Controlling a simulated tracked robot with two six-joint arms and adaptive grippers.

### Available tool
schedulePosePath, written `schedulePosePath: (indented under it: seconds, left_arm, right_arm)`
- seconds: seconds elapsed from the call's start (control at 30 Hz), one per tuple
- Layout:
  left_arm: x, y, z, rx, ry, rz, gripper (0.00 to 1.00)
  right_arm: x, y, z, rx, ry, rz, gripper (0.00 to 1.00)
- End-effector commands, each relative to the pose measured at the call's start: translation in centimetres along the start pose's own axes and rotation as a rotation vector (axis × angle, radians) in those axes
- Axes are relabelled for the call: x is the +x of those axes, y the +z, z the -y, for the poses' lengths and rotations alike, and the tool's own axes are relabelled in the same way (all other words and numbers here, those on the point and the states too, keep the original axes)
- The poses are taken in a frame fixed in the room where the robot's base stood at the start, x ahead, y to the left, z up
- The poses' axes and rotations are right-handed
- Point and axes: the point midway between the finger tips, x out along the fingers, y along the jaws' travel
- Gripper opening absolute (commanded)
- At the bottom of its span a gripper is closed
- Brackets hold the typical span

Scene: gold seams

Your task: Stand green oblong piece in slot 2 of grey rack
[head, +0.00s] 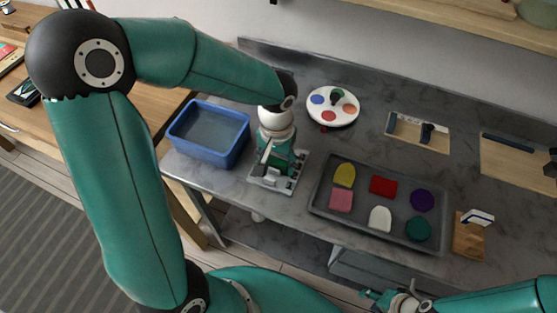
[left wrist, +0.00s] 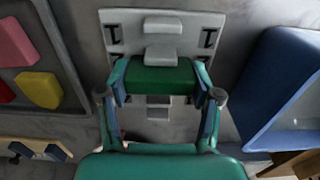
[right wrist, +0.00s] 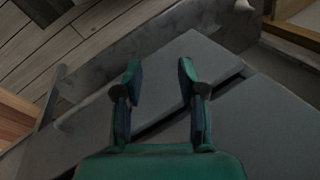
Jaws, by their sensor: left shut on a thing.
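The green oblong piece (left wrist: 158,78) lies crosswise between the two fingertips of my left gripper (left wrist: 160,72), which is shut on it. The grey rack (left wrist: 119,34) is right under and beyond the piece in the left wrist view, with pale grey blocks showing on both sides of it. Whether the piece touches the rack or sits in a slot cannot be told. In the head view the rack (head: 256,181) is on the counter, partly hidden by my left gripper and wrist. My right gripper (right wrist: 160,70) is open and empty, away from the rack, over grey surfaces.
A blue bin (head: 236,146) stands left of the rack. A dark tray (head: 322,190) with several coloured pieces lies to its right. A round white palette (head: 345,113) is behind, and a brown block with a white-and-blue top (head: 468,238) stands right of the tray.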

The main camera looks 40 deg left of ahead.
Motion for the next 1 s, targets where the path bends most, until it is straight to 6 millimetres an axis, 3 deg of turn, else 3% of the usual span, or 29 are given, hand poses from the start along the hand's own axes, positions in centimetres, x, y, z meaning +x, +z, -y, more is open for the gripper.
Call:
schedulePosePath:
  seconds: [0.17, 0.2, 0.37, 0.73, 1.0]
  left_arm:
    - [0.0, 0.0, 0.0, 0.0, 0.0, 0.0, 0.26]
    - [0.0, 0.0, 0.0, 0.0, 0.0, 0.0, 0.67]
    - [0.0, 0.0, 0.0, 0.0, 0.0, 0.0, 0.93]
    - [-0.1, 0.0, 0.0, 0.0, 0.0, 0.0, 0.93]
    - [-1.5, 0.0, 0.0, 0.0, 0.001, -0.001, 0.93]
  right_arm:
    - [0.0, 0.0, 0.0, 0.0, 0.0, 0.0, 0.4]
    - [0.0, 0.0, 0.0, 0.0, 0.0, 0.0, 0.4]
    - [0.0, 0.0, 0.0, 0.0, 0.0, 0.0, 0.4]
    - [-0.1, 0.0, 0.0, 0.0, 0.0, 0.0, 0.4]
    - [-1.1, 0.0, 0.4, 0.0, 0.0, 0.0, 0.4]
